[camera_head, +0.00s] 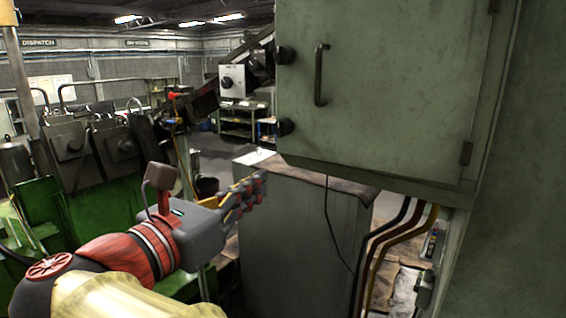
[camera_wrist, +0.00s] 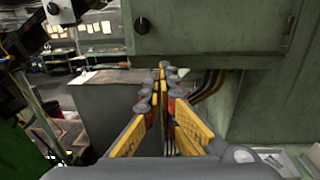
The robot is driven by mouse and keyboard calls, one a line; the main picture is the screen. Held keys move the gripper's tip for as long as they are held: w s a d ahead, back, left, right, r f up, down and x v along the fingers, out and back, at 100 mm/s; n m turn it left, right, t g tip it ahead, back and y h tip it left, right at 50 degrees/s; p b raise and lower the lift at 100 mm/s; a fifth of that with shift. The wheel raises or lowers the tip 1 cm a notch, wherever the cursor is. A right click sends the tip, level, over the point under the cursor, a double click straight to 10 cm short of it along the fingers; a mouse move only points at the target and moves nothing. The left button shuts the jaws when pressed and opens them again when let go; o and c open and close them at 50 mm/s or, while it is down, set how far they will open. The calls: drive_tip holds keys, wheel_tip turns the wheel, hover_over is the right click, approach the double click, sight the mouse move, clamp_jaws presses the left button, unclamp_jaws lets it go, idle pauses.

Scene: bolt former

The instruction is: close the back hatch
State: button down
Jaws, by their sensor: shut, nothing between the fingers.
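I cannot tell for sure which panel is the back hatch. A grey-green cabinet door (camera_head: 400,90) with a dark vertical handle (camera_head: 320,75) hangs at the upper right of the head view. It has hinges on its right side, dark round knobs at its left edge, and looks flush. Its lower part also shows in the wrist view (camera_wrist: 210,35). My gripper (camera_head: 262,182) is shut and empty, to the left of and below the door, apart from it. In the wrist view my gripper's fingertips (camera_wrist: 162,70) meet in front of the cabinet's lower edge.
A grey box-shaped cabinet (camera_head: 290,235) stands below the door. Black, red and yellow cables (camera_head: 390,245) hang at its right. Grey machine covers with handles (camera_head: 122,145) sit over a green base (camera_head: 95,225) at left. Open floor (camera_head: 215,150) shows behind.

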sight(298, 155)
drive_tip(key=p+x, duration=0.5)
drive_tip(key=x, duration=0.9)
drive_tip(key=shift+w+a, duration=0.2)
drive_tip(key=shift+a, duration=0.1)
drive_tip(key=shift+f, duration=0.1)
drive_tip(key=b+x, duration=0.3)
drive_tip(key=shift+w+f, duration=0.1)
drive_tip(key=shift+w, duration=0.3)
drive_tip(key=shift+s+r, duration=0.1)
drive_tip(key=shift+r, duration=0.1)
drive_tip(key=shift+f+b, duration=0.15)
drive_tip(key=shift+b, duration=0.4)
